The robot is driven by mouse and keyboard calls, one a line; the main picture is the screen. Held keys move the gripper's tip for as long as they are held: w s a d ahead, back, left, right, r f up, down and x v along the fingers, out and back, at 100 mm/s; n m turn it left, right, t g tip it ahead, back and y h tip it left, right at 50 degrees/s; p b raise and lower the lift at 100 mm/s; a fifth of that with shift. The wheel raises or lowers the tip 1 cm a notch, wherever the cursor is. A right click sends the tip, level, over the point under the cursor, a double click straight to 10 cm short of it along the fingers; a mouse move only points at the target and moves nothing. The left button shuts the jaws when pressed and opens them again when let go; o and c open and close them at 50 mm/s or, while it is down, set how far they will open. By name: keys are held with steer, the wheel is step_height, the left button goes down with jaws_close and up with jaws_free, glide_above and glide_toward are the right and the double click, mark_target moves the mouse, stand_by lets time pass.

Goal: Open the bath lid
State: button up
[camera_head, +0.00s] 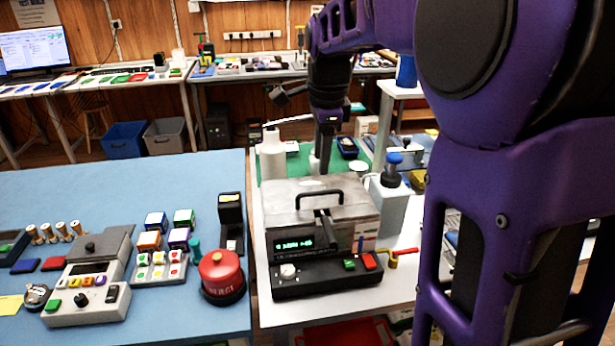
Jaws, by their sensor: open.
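The bath (368,238) is a grey box with a dark front panel (325,278) carrying a green display, a white knob and green and red buttons. Its flat grey lid (278,198) lies shut on top. A black bar handle (318,192) stands up from the lid, and a dark piece juts at the lid's front edge. My gripper (322,160) points down at the lid's far side, behind the handle in this view. It is open and does not appear to hold anything. Its fingertips are small and dark, so contact with the lid cannot be told.
A white bottle (272,158) stands behind the bath at left, and a blue-topped dispenser (391,185) stands close at right. My purple arm fills the right side.

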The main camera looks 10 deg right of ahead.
mark_target(318, 192)
steer(key=f, duration=0.3)
steer(key=w+f, duration=0.1)
steer(key=f, duration=0.1)
steer(key=f+b, duration=0.1)
steer(key=f, duration=0.2)
steer(key=shift+w+f, duration=0.3)
steer(key=shift+w, duration=0.1)
jaws_close()
stand_by(0.9)
